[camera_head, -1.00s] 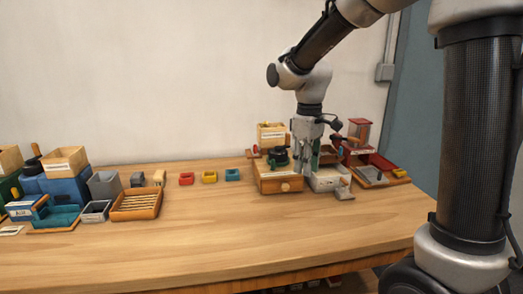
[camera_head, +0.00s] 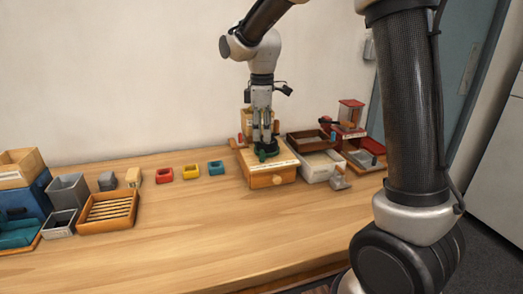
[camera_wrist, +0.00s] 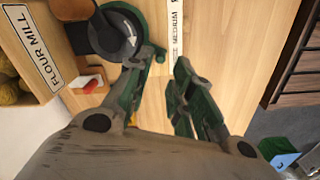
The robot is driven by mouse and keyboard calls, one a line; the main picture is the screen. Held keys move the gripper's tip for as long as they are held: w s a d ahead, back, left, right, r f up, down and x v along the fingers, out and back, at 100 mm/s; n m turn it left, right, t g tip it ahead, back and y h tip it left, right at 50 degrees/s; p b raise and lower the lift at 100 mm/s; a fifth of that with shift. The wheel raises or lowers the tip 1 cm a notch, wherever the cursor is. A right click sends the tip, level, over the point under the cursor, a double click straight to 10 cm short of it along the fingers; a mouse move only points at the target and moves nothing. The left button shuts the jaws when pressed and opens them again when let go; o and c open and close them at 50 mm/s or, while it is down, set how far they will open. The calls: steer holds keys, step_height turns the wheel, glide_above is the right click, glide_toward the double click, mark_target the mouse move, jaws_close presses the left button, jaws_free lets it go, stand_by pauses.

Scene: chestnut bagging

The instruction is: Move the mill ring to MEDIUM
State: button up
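The mill (camera_head: 285,168) is a wooden box with a round drawer knob. The green mill ring (camera_head: 266,154) sits on its top. In the wrist view the ring (camera_wrist: 148,22) shows at the upper left, around a black hub with a white arrow. A white strip (camera_wrist: 174,28) beside it reads MEDIUM. My gripper (camera_head: 264,143) points down over the ring. In the wrist view my gripper's fingers (camera_wrist: 163,65) are apart, with a gap between the tips. The left finger is close to the ring's edge; I cannot tell whether it touches.
A dark wooden tray (camera_head: 303,142) and a white box (camera_head: 318,167) stand right of the mill. Red, yellow and blue small boxes (camera_head: 190,172) lie to the left. The table's front is clear.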

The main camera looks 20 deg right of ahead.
mark_target(263, 154)
step_height(263, 154, down, 7)
steer(key=shift+r, duration=0.15)
steer(key=shift+c, duration=0.5)
jaws_close()
